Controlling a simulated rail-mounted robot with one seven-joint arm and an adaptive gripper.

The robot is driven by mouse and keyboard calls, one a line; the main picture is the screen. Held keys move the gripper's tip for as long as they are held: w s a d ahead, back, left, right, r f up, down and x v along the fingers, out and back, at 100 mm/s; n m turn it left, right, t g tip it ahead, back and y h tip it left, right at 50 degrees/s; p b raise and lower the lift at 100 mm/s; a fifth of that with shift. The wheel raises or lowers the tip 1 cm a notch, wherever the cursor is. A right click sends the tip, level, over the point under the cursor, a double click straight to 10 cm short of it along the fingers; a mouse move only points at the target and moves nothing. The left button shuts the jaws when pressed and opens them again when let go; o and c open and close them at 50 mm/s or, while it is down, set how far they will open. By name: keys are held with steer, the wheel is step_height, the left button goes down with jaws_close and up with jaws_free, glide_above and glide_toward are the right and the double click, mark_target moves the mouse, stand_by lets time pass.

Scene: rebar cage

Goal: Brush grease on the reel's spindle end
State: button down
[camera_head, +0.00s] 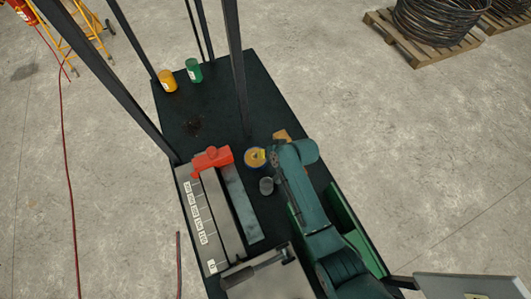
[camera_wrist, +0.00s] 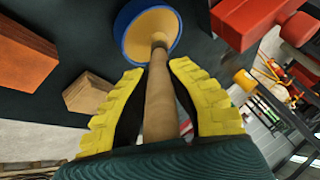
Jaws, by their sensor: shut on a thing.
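My gripper (camera_wrist: 158,78) is shut on a wooden brush handle (camera_wrist: 160,112), its yellow ridged fingers on both sides of it. The handle points to a round blue-rimmed tin (camera_wrist: 122,22) with tan contents. In the head view the tin (camera_head: 250,158) stands on the black bench, just left of my gripper (camera_head: 265,155). I cannot clearly identify the reel or its spindle end in either view.
A red device (camera_head: 212,158) sits at the end of a grey labelled fixture (camera_head: 206,235), left of the tin. A grey cylinder (camera_head: 266,186) stands close to my arm. A wooden block (camera_wrist: 88,94) lies nearby. Yellow (camera_head: 167,81) and green (camera_head: 194,70) containers stand at the far end. Dark posts rise around the bench.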

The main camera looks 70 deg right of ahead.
steer(key=shift+a+f, duration=0.1)
step_height(320, 180, up, 7)
steer(key=p, duration=0.7)
